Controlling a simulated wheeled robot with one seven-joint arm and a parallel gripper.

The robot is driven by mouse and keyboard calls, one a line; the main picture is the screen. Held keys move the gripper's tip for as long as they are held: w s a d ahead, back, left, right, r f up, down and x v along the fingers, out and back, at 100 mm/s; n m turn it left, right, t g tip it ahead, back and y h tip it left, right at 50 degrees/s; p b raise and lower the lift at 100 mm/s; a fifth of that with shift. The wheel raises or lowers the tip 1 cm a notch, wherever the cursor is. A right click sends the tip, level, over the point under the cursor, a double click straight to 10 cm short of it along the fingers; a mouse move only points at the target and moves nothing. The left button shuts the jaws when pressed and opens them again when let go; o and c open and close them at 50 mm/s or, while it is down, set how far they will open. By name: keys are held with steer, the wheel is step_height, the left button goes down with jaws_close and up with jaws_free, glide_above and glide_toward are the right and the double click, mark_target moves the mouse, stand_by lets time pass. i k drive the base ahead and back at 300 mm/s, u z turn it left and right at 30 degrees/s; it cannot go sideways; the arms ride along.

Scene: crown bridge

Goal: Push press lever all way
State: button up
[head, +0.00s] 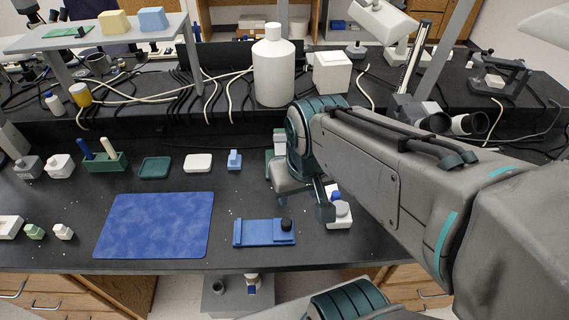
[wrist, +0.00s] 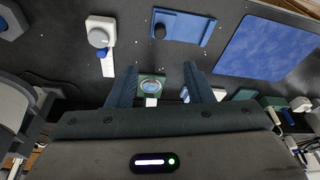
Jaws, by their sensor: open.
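My gripper (wrist: 160,67) is open, its two dark fingers apart with nothing held between them. In the head view my gripper (head: 318,202) hangs over the bench, partly hidden by my own arm. A green unit with a round silver top and a white block (wrist: 151,86) shows between the fingers in the wrist view. A white unit with a round grey knob and a blue part (wrist: 99,38) lies beyond the fingertips; it also shows in the head view (head: 340,215). I cannot tell which part is the press lever, and I see no clear contact.
A blue slab with a black knob (head: 262,232) lies near the front edge, beside a blue mat (head: 150,225). A green holder (head: 108,163), a green tray (head: 154,168) and a white block (head: 198,163) stand behind. A large white bottle (head: 273,75) stands farther back.

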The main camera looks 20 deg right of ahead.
mark_target(280, 140)
steer(key=k, duration=1.25)
steer(key=z, duration=0.7)
steer(key=i, duration=1.05)
steer(key=u, duration=0.55)
